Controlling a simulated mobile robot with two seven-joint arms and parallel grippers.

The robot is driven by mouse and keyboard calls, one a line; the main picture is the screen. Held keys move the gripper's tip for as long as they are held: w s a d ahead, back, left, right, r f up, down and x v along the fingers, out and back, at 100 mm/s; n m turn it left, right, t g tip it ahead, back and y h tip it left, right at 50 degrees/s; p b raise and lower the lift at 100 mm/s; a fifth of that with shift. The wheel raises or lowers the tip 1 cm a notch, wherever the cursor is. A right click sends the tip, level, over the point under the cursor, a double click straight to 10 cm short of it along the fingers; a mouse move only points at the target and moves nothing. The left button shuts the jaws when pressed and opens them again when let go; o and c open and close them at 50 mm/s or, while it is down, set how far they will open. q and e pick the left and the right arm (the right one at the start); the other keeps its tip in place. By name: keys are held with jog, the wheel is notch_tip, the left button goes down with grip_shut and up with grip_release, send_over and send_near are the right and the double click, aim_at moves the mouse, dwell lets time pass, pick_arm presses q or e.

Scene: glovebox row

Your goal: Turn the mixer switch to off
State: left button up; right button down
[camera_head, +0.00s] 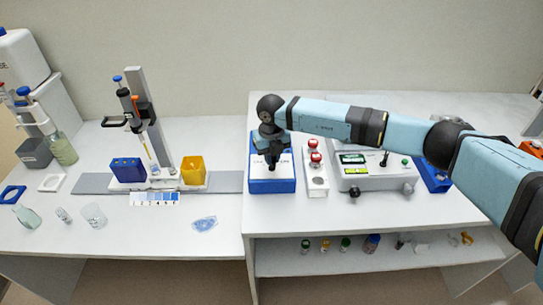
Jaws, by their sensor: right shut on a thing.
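The mixer (272,186) is a blue box with a white top panel and dark markings, on the right-hand bench left of the red-capped bottles. My right arm comes in from the right, and its dark wrist bends down over the mixer. My right gripper (271,160) points down at the panel and is shut on the mixer switch. The gripper hides the switch, so its position cannot be told. My left gripper is not in view.
Two red-capped bottles (315,157) stand close right of the mixer. A white instrument (378,180) with a display is further right. The left bench holds a pipette stand (140,110), a blue rack (127,170) and a yellow box (193,170). The bench front is mostly clear.

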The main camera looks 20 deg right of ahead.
jog(key=shift+f+n+b, duration=0.15)
jog(key=shift+n+b, duration=1.05)
jog(key=n+b, duration=0.2)
jog(key=n, duration=0.1)
jog(key=shift+b, duration=0.35)
jog(key=shift+n+b, duration=0.45)
jog(key=shift+n, duration=0.45)
jog(key=shift+r, duration=0.2)
jog(key=c, duration=1.2)
grip_release()
jog(key=shift+o, duration=0.2)
jog(key=shift+r, duration=0.1)
notch_tip(320, 180, up, 14)
jog(key=b, duration=0.1)
jog(key=shift+f, duration=0.2)
